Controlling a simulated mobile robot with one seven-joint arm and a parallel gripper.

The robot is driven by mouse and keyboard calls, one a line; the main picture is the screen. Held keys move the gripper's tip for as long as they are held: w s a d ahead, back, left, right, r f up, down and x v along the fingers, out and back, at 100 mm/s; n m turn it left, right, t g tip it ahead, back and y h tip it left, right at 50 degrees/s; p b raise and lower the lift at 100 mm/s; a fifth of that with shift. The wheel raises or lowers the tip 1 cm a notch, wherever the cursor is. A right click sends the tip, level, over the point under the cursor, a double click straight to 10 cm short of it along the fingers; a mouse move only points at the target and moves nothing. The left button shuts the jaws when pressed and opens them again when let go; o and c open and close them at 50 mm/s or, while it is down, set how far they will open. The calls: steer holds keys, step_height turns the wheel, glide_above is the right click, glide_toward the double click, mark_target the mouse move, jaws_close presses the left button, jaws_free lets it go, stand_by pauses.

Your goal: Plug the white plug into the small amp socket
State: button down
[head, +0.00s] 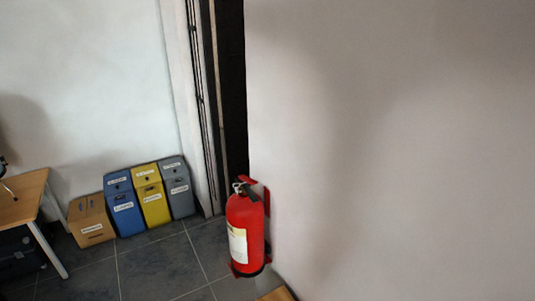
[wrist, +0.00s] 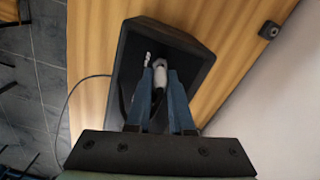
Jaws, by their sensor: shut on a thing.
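In the wrist view, my gripper (wrist: 160,72) has its two blue fingers closed around a white plug (wrist: 159,88). The plug lies between the fingertips, over or inside a black box-like thing (wrist: 196,58) with a raised rim on the wooden table. I cannot tell whether this black thing is the small amp, and no socket can be made out. A second small whitish piece (wrist: 147,59) shows just left of the fingertips. The head view shows neither the plug nor my gripper.
The wooden table (wrist: 95,45) holds a small dark block (wrist: 269,30) near its right edge. A thin cable (wrist: 68,108) loops over the left edge. The head view shows a fire extinguisher (head: 246,232), coloured bins (head: 151,195), a cardboard box (head: 91,220) and another table (head: 22,197).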

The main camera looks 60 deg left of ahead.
steer(key=shift+f+b, duration=0.55)
steer(key=shift+f, duration=0.35)
steer(key=c, duration=0.7)
jaws_free()
steer(key=shift+r, duration=0.1)
step_height(320, 180, up, 13)
steer(key=shift+f+b, duration=0.1)
steer(key=shift+b, duration=1)
